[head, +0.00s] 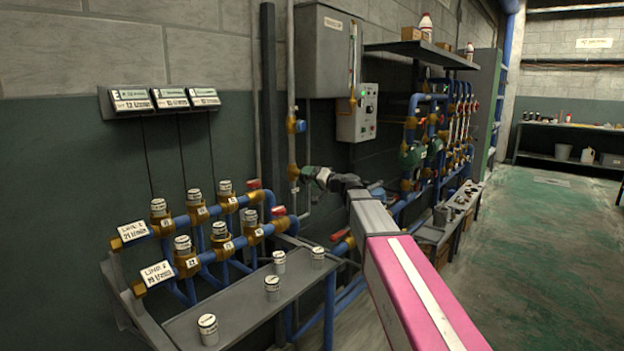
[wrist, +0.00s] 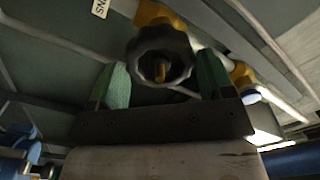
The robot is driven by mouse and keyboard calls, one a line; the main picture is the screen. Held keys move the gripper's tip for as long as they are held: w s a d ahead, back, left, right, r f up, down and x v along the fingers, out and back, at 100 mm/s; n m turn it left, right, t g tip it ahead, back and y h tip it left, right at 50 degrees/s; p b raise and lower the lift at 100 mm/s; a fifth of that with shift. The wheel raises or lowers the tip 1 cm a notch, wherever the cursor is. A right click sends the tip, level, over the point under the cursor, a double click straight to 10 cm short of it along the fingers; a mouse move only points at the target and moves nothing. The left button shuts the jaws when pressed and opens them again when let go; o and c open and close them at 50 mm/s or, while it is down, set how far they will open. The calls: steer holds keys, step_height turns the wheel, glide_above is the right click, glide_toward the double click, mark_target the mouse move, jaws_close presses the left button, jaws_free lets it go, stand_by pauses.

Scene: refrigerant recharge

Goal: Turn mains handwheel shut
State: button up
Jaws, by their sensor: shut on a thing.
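The mains handwheel (wrist: 150,62) is a dark, lobed wheel with a brass centre, mounted on a brass valve body (wrist: 158,14) in the wrist view. My gripper (wrist: 162,80) has one green finger pad on each side of the wheel and is shut on it. In the head view my gripper (head: 312,174) reaches the brass valve (head: 293,172) on the vertical wall pipe. The handwheel is mostly hidden there by my gripper. The wheel's turn position cannot be told.
A manifold with capped valves (head: 225,188) and a grey shelf with several loose caps (head: 208,329) stands at left. Red-handled valves (head: 278,211) lie close below my arm. A grey control box (head: 357,112) and blue pipework are behind. The green floor (head: 540,250) at right is clear.

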steer(key=m, duration=0.4)
steer(key=shift+s+d+m, duration=0.1)
steer(key=shift+m, duration=0.2)
steer(key=m, duration=0.4)
steer(key=shift+m, duration=0.4)
steer(key=o, duration=0.9)
steer(key=v, duration=0.6)
steer(key=shift+s+d, duration=0.25)
steer(key=shift+d, duration=0.1)
